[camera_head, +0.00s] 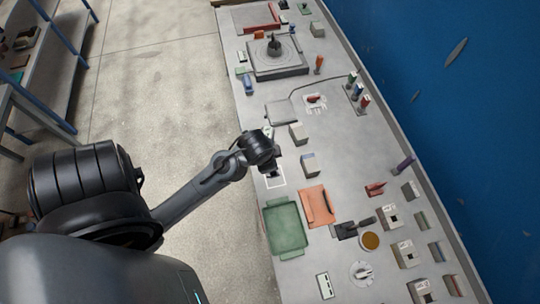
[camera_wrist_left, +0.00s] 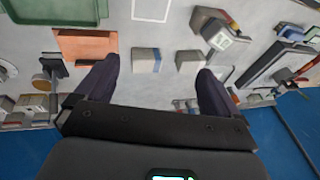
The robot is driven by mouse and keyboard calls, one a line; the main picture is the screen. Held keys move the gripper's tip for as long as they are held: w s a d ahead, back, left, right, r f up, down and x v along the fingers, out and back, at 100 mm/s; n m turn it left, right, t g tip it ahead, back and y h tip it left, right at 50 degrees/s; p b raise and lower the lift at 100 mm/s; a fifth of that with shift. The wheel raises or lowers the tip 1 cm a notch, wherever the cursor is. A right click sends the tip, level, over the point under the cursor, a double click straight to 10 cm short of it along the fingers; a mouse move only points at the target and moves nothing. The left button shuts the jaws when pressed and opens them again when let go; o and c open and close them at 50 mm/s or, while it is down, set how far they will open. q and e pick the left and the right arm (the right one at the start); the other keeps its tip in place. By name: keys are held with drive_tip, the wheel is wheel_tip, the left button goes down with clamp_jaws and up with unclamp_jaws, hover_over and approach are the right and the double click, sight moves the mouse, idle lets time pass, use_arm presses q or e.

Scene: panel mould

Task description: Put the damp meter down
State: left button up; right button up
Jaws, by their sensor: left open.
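My left gripper (camera_head: 275,168) is over the left side of the long grey bench (camera_head: 260,100). In the left wrist view its two dark fingers (camera_wrist_left: 155,88) are spread apart with nothing between them. A small dark device with a pale display, which looks like the damp meter (camera_wrist_left: 222,38), lies on the bench just beyond the right fingertip, apart from a white outlined rectangle (camera_wrist_left: 150,10). In the head view the device is mostly hidden by my wrist; a pale green bit (camera_head: 268,131) shows. The outlined rectangle (camera_head: 275,182) shows empty below the gripper.
Two grey blocks (camera_head: 309,164) (camera_head: 298,133) stand right of the gripper. A green tray (camera_head: 285,228) and an orange tray (camera_head: 317,206) lie nearer the bottom. Several more blocks and tools crowd the bench's right side. A blue wall (camera_head: 430,60) bounds the far right.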

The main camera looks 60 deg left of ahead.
use_arm(q)
drive_tip(key=s+d+h, duration=0.1)
drive_tip(key=s+d, duration=0.2)
drive_tip(key=d, duration=0.2)
drive_tip(key=s+d+n+h, duration=0.1)
drive_tip(key=s+d, duration=0.2)
drive_tip(key=d, duration=0.3)
drive_tip(key=shift+s+r, duration=0.2)
drive_tip(key=shift+r, duration=0.1)
drive_tip(key=shift+d, duration=0.1)
wheel_tip(320, 180, up, 7)
drive_tip(key=p, duration=0.7)
